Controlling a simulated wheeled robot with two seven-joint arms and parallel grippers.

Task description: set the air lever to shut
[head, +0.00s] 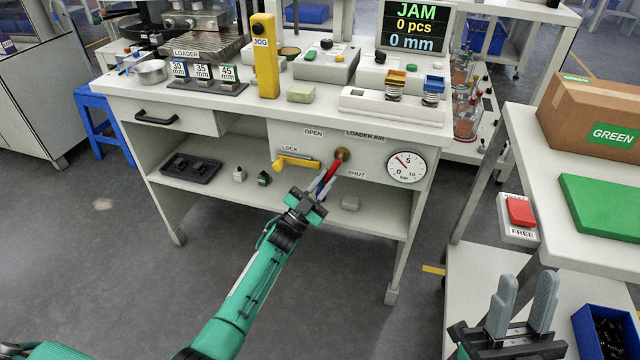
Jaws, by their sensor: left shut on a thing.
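The air lever (332,169) is a red handle on a brass pivot (342,154) on the front panel of the workbench. It slants down and left from the pivot. The OPEN label (313,132) is above left of the pivot, and the SHUT label (356,174) is below right of it. My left gripper (325,182) is shut on the lever's lower end, which its fingers partly hide. My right gripper (527,290) is open and empty at the lower right, its two grey fingers apart and pointing up.
A yellow LOCK handle (297,163) sits left of the lever, close to my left gripper. A round gauge (406,165) is to the right. The lower shelf (240,196) holds a black tray (191,168) and small bottles. A side table with a green mat (605,205) is at right.

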